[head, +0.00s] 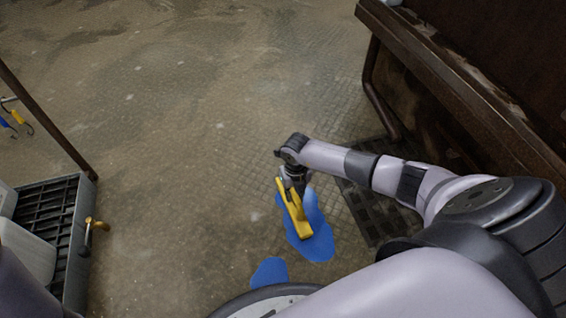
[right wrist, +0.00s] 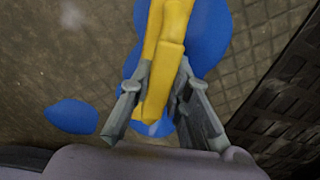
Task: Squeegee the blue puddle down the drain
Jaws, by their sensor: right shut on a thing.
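The blue puddle (head: 318,243) lies on the floor under and around the yellow squeegee (head: 296,212). A smaller separate blue patch (head: 270,272) lies nearer to me. My right gripper (head: 291,178) is shut on the squeegee, and its fingers show on both sides of the yellow part in the right wrist view (right wrist: 155,100). The drain (head: 385,205) is a dark grate in the floor to the right of the puddle, partly hidden by my right arm. I cannot tell whether the squeegee touches the floor. My left gripper is not in view.
A dark rusty bench or trough (head: 470,80) stands along the right, with a bent pipe leg (head: 375,95) near the drain. A grey crate (head: 75,225) with a yellow-handled part is at the left. The floor between is open.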

